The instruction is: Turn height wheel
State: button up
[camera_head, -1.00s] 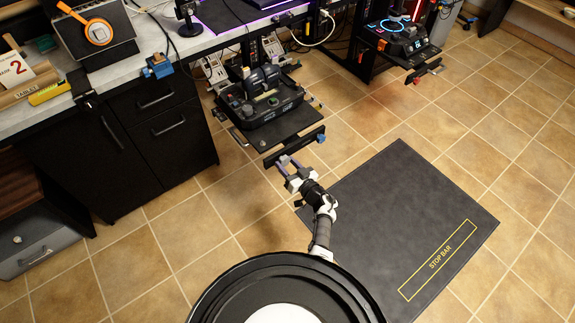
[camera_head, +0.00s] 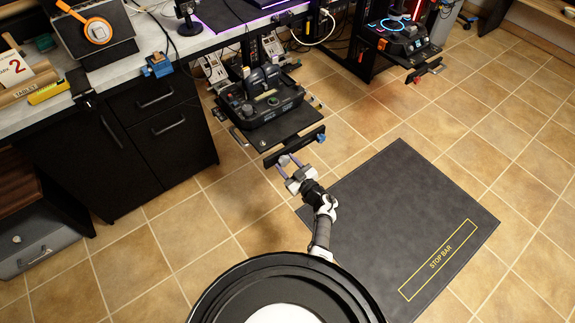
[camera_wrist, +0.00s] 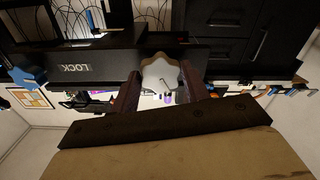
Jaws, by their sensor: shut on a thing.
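The height wheel (camera_wrist: 160,72) is a pale, lobed knob on the front of a black bar (camera_wrist: 100,66) in the wrist view. The bar bears the word LOCK, upside down, left of the wheel. My gripper (camera_wrist: 161,80) has one finger on each side of the wheel and is shut on it. In the head view my gripper (camera_head: 288,159) reaches the front of the black bar (camera_head: 300,146) below the flight-control shelf.
A blue knob (camera_head: 321,138) sits at the bar's right end. It also shows at the left in the wrist view (camera_wrist: 28,76). A black control console (camera_head: 262,103) stands on the shelf above. Black drawers (camera_head: 165,122) stand to the left.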

jog(key=n, duration=0.4)
jog(key=shift+r+n+b, duration=0.1)
jog(key=shift+n+b, duration=0.2)
jog(key=shift+b, duration=0.1)
jog(key=n+b, duration=0.1)
jog(key=n, duration=0.3)
jog(key=shift+r+n, duration=0.1)
jog(key=shift+n, duration=0.2)
jog(key=n+b, duration=0.2)
jog(key=n, duration=0.2)
jog(key=shift+w+d, duration=0.1)
jog(key=shift+w, duration=0.05)
jog(key=shift+r+n+b, duration=0.15)
jog(key=shift+n+b, duration=0.45)
jog(key=shift+n, duration=0.9)
jog(key=shift+d+n, duration=0.1)
jog(key=shift+n, duration=0.3)
jog(key=o, duration=1)
jog(key=shift+r, duration=0.2)
jog(key=shift+f, duration=0.15)
jog(key=shift+f, duration=0.1)
